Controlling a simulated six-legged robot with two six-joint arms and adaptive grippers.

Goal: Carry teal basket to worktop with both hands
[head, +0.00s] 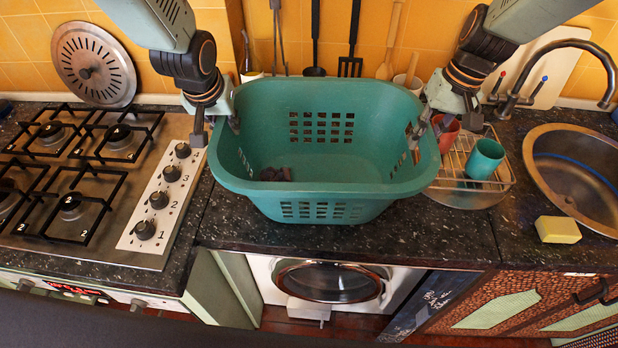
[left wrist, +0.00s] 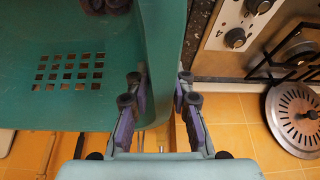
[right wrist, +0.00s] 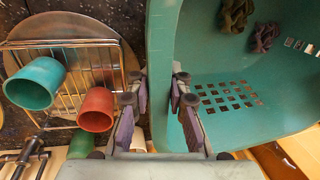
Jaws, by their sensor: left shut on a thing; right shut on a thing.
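The teal basket (head: 320,187) is upright over the dark worktop (head: 480,230), between the hob and the sink. I cannot tell whether its base touches the worktop. A small dark bundle (head: 276,173) lies inside it; the right wrist view shows a green bundle (right wrist: 236,14) and a purple-grey one (right wrist: 266,37). My left gripper (head: 215,125) is shut on the basket's left wall, with the wall between its fingers in the left wrist view (left wrist: 160,95). My right gripper (head: 432,125) is shut on the right wall, also seen in the right wrist view (right wrist: 158,92).
The gas hob (head: 95,190) is close on the left. On the right are a wire rack (head: 500,180) with a teal cup (head: 485,158) and a red cup (head: 447,134), the sink (head: 580,175) and a yellow sponge (head: 558,229). Utensils (head: 350,50) hang behind.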

